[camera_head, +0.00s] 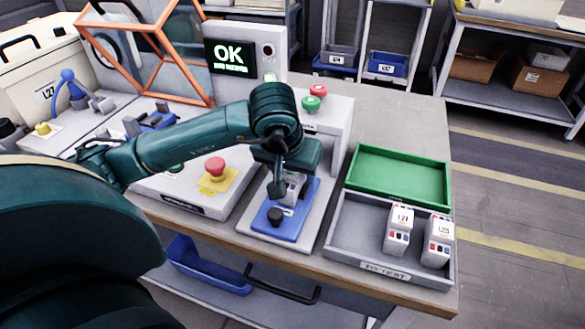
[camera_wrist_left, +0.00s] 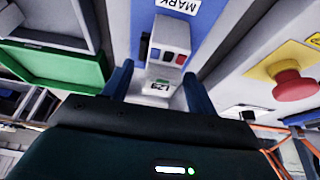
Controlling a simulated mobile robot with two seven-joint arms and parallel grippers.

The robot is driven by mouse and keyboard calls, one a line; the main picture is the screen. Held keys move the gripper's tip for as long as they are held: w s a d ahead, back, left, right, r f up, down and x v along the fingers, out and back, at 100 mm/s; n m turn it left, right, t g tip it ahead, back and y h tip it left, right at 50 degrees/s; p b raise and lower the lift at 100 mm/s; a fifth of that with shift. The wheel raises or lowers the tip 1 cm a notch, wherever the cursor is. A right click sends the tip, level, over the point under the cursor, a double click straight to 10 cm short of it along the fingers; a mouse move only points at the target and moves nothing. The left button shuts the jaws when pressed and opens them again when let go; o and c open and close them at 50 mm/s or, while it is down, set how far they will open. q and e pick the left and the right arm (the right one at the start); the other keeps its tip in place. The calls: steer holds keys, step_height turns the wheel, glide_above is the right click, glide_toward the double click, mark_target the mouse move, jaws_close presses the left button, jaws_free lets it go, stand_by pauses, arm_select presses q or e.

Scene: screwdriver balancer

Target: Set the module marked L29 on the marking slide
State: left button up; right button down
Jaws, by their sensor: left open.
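The module marked L29 (camera_wrist_left: 168,52) is white with small red and blue parts and stands on the blue marking slide (camera_wrist_left: 217,20), whose label reads MARK. In the head view the module (camera_head: 293,186) shows partly under my gripper, at the far part of the slide (camera_head: 299,216). My left gripper (camera_head: 287,189) reaches down over it. In the left wrist view the open fingers (camera_wrist_left: 159,70) stand on either side of the module, with gaps visible. Whether the module is fully seated is hard to tell. My right gripper is not in view.
A grey tray (camera_head: 345,225) at the front right holds two similar modules (camera_head: 399,230) and (camera_head: 439,240). An empty green tray (camera_head: 400,177) lies behind it. A red button (camera_head: 215,167) sits left of the slide. A screen (camera_head: 229,57) reads OK. A black knob (camera_head: 275,215) stands on the slide.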

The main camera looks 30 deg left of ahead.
arm_select(q)
steer(key=shift+s+r, duration=0.15)
steer(key=shift+r, duration=0.45)
steer(key=p+v, duration=0.1)
steer(key=v, duration=1.1)
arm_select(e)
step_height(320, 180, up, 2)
arm_select(q)
steer(key=shift+f, duration=0.1)
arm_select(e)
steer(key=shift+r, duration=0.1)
